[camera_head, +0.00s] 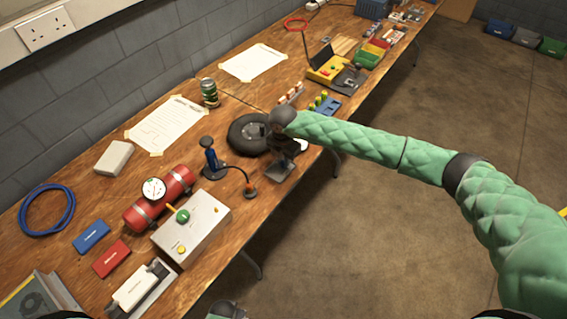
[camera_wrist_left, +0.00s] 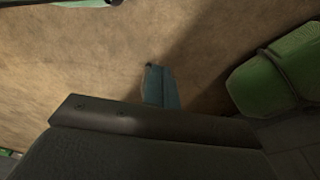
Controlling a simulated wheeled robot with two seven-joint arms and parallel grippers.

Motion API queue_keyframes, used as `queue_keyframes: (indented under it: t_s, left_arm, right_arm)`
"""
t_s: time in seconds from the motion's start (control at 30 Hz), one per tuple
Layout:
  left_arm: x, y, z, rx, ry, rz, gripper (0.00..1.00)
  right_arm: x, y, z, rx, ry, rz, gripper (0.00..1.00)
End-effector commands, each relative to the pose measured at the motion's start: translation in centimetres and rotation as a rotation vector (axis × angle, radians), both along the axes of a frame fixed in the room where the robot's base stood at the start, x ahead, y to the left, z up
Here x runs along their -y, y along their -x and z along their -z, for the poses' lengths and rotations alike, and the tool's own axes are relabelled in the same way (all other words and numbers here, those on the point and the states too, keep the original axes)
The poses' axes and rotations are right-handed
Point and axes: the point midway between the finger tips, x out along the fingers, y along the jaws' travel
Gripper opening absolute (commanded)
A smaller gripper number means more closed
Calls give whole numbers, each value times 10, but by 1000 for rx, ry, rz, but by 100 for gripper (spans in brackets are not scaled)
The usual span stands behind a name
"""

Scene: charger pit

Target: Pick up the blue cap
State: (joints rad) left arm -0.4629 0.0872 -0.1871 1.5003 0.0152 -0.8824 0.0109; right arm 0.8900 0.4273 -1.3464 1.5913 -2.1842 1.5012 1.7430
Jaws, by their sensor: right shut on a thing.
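My right gripper (camera_head: 281,166) is low over the front edge of the workbench, just right of the black wheel (camera_head: 245,136). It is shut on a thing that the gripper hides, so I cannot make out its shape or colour. I cannot pick out a blue cap for certain in either view. A dark part of my left gripper or wrist crosses the left wrist view, over bare floor. Its fingertips cannot be made out.
Close left of the right gripper stands a blue-and-black pump (camera_head: 211,160) with a hose. A red cylinder with a gauge (camera_head: 160,197) and a grey box (camera_head: 191,228) are further left. A blue rack (camera_head: 325,106) with yellow-topped pieces lies behind. The floor (camera_head: 350,240) is clear.

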Motion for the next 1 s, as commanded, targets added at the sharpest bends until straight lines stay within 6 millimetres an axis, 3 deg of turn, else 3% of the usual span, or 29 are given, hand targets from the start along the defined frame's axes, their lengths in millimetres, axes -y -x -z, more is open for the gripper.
queue_keyframes:
  t_s: [0.27, 0.47, 0.7, 1.0]
  left_arm:
    - [0, -2, -2, 12, 0, 0, 0]
    - [-11, 10, 29, 16, -12, 8, 0]
    - [-22, 22, 57, 36, -20, 15, 0]
    - [-31, 33, 76, 51, -26, 19, 0]
  right_arm:
    - [0, 0, -10, 0, 0, 0, 0]
    - [0, -1, -42, 2, -1, 0, 0]
    - [49, 6, -72, 0, 1, 3, 0]
    - [99, 12, -100, 1, 1, 2, 0]
